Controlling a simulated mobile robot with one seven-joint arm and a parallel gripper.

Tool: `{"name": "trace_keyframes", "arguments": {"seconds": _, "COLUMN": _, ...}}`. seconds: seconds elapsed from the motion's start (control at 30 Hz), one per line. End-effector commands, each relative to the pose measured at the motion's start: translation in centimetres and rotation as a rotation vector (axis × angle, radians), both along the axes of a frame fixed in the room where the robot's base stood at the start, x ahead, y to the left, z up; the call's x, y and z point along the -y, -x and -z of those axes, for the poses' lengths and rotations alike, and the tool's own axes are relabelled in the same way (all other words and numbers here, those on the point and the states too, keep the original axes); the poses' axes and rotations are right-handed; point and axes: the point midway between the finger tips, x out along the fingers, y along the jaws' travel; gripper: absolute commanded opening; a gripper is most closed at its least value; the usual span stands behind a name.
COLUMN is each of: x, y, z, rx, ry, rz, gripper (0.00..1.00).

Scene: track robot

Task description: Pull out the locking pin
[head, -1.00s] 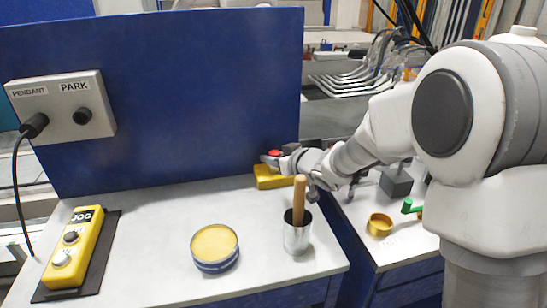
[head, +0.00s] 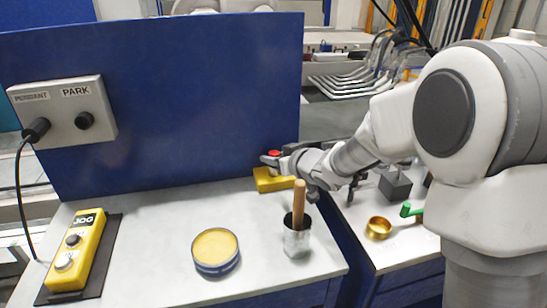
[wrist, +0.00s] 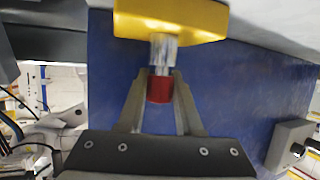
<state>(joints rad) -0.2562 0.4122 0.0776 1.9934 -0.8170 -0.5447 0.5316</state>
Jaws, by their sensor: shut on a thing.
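The locking pin has a red head (wrist: 160,89) and a bright metal shaft (wrist: 163,50). In the wrist view the shaft runs from the yellow block (wrist: 185,18) to the red head. My gripper (wrist: 161,76) is shut on the pin at the head, one finger on each side. In the head view the red head (head: 274,153) shows just above the yellow block (head: 275,181), which sits at the back right of the bench against the blue panel. My gripper (head: 272,159) reaches it from the right. How deep the shaft sits in the block is hidden.
A metal cup (head: 297,240) with a wooden handle (head: 299,203) stands just in front of my wrist. A round yellow-topped tin (head: 215,250) and a yellow JOG pendant (head: 78,252) are on the bench. The blue panel (head: 170,100) rises behind.

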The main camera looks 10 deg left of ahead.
Motion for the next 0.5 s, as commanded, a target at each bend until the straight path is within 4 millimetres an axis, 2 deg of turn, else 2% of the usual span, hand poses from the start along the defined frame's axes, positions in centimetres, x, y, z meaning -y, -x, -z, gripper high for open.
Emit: {"name": "trace_keyframes", "arguments": {"seconds": 0.5, "x": 0.0, "y": 0.0, "z": -2.4, "rx": 0.001, "ry": -0.001, "rz": 0.0, "gripper": 0.0}}
